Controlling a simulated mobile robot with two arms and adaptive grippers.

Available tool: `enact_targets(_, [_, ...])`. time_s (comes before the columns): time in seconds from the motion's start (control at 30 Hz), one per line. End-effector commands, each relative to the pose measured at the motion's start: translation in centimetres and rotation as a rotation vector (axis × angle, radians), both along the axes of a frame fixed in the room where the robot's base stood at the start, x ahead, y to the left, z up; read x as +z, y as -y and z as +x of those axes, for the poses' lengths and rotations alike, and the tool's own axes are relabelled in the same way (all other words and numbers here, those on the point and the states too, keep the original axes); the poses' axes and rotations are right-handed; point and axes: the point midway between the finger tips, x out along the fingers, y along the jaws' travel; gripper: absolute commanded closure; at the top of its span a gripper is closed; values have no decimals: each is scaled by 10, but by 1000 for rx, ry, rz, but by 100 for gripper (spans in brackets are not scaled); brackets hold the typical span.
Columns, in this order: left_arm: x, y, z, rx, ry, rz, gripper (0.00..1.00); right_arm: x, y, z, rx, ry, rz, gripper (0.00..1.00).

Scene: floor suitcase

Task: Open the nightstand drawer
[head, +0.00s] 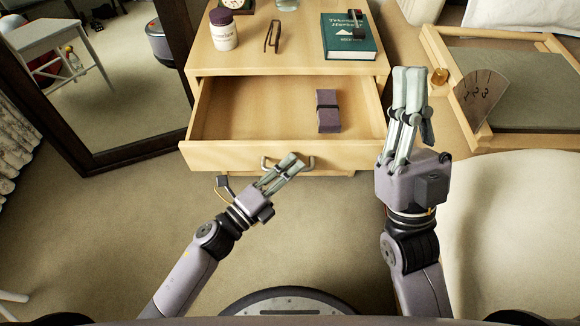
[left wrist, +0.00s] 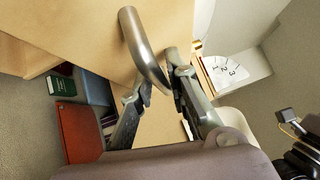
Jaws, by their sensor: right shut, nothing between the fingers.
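The light wood nightstand (head: 300,66) stands ahead, with its drawer (head: 225,155) pulled well out. A dark purple-brown case (head: 328,110) lies inside the drawer. The curved metal handle (head: 308,163) is on the drawer front; it also shows large in the left wrist view (left wrist: 142,45). My left gripper (head: 290,164) is at the handle, and its fingers (left wrist: 160,88) close around the bar's near end in the left wrist view. Part of the handle is hidden behind these fingers. My right gripper (head: 409,75) is shut and empty, pointing forward just right of the drawer.
A jar (head: 222,29), glasses (head: 272,36) and a green book (head: 347,42) are on the nightstand top. A mirror (head: 120,75) stands at left. A wooden frame with a dial (head: 484,93) is at right, beside pale bedding (head: 500,200).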

Motion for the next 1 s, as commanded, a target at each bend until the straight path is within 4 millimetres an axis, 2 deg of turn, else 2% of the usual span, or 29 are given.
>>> enact_targets(0.17, [1, 0, 0, -1, 1, -2, 70, 0, 0, 0, 0, 0, 0, 100])
enact_targets(0.57, [0, -4, -5, -1, 0, -3, 70, -1, 0, 0, -1, -2, 0, 100])
enact_targets(1.0, [-12, -65, -65, -1, -4, -2, 70, 0, 0, 0, 0, 0, 0, 100])
